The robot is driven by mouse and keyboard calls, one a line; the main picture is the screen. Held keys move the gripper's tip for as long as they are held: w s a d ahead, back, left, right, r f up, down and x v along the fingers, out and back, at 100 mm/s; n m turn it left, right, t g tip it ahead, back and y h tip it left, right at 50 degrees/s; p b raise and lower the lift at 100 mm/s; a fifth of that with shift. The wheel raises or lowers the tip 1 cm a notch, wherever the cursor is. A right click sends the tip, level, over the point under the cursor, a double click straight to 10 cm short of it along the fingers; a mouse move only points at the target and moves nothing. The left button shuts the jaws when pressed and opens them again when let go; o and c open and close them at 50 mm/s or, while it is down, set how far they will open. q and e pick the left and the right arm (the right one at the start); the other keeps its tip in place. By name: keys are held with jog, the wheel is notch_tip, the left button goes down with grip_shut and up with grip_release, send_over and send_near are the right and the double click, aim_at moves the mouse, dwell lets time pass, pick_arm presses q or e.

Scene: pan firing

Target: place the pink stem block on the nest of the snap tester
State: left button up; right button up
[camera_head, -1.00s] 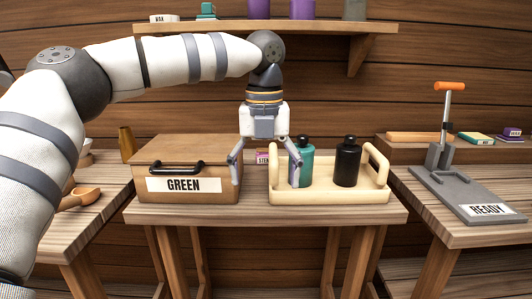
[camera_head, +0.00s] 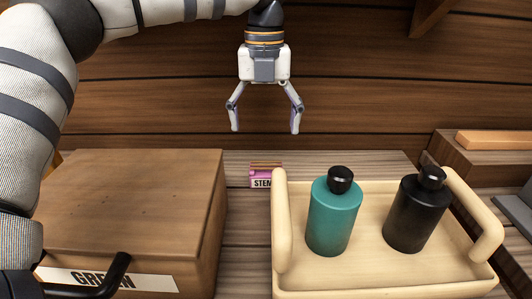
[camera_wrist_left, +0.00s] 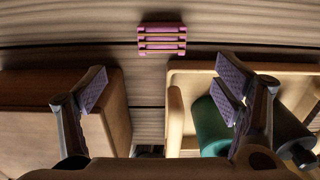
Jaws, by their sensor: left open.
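The pink stem block (camera_head: 265,174), with a label reading "STEM", lies on the wooden table between the box and the tray, towards the back. In the left wrist view the block (camera_wrist_left: 162,40) shows its ridged pink top, beyond and between the fingers. My left gripper (camera_head: 264,130) is open and empty, above the block and apart from it; its spread fingers also show in the left wrist view (camera_wrist_left: 165,90). My right gripper is not in view. The snap tester is mostly out of view; a grey plate edge (camera_head: 518,212) at the far right may be part of it.
A brown box (camera_head: 140,195) labelled "GREEN" stands left of the block. A cream tray (camera_head: 375,270) with raised handles stands to the right, holding a teal bottle (camera_head: 333,215) and a black bottle (camera_head: 414,212). A narrow strip of table is bare between box and tray.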

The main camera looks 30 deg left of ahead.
aim_at(266, 170)
pick_arm(q)
notch_tip(266, 170, down, 12)
jog(key=shift+w+r, duration=0.15)
jog(key=c, duration=1.4)
jog(key=shift+o, duration=0.2)
jog(key=shift+r, duration=0.1)
